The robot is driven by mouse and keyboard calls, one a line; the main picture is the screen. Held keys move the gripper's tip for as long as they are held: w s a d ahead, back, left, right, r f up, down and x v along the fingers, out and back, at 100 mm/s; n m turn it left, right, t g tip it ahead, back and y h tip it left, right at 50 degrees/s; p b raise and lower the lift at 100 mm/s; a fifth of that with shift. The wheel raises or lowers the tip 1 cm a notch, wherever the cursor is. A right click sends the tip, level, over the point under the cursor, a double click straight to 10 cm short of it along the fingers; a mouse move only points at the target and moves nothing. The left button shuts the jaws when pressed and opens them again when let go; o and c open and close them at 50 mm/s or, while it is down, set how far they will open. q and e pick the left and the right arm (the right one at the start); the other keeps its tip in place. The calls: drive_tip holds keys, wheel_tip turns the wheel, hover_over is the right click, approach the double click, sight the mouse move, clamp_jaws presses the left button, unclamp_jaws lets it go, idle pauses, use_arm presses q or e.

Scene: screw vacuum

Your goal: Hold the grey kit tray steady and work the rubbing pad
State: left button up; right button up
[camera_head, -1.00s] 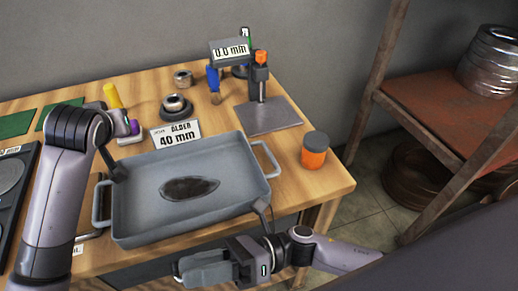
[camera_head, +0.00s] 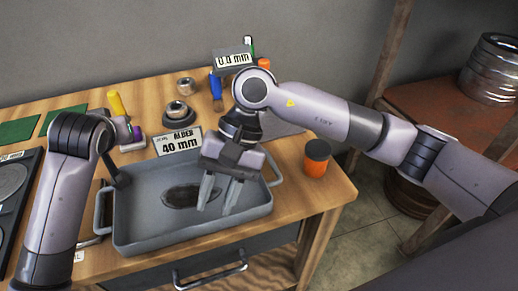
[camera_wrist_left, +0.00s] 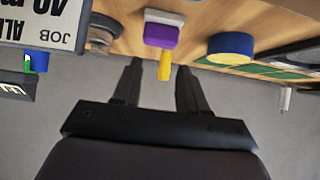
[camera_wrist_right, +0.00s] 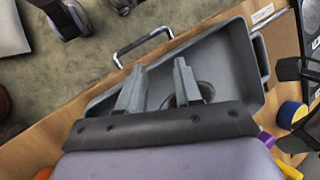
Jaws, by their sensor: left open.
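The grey kit tray (camera_head: 150,222) sits on the wooden table near its front edge, with a dark oval patch (camera_head: 178,197) on its floor. I cannot tell whether this patch is the rubbing pad. My right gripper (camera_head: 215,209) is over the tray, fingers pointing down, apart and empty; it partly covers the patch. The tray also shows in the right wrist view (camera_wrist_right: 228,60) beyond the fingers. My left gripper (camera_wrist_left: 158,68) is open and empty; in the head view its arm stands at the tray's left and the hand is largely hidden.
An "ALDER 40 mm" sign (camera_head: 178,141) stands behind the tray, and an orange jar (camera_head: 316,158) to its right. A shelf with metal cans (camera_head: 494,65) is at right.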

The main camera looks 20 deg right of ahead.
drive_tip(key=w+d+n+t+h, duration=0.1)
drive_tip(key=w+d, duration=0.1)
drive_tip(key=d, duration=0.1)
drive_tip(key=w+d+n+t+h, duration=0.1)
drive_tip(key=w+d+h, duration=0.1)
drive_tip(key=d, duration=0.2)
drive_tip(key=w+d+n+t+h, duration=0.1)
drive_tip(key=w+d+h, duration=0.1)
drive_tip(key=d, duration=0.1)
drive_tip(key=shift+w+d+r, duration=0.2)
drive_tip(key=shift+w+r, duration=0.05)
drive_tip(key=shift+f, duration=3.2)
clamp_jaws()
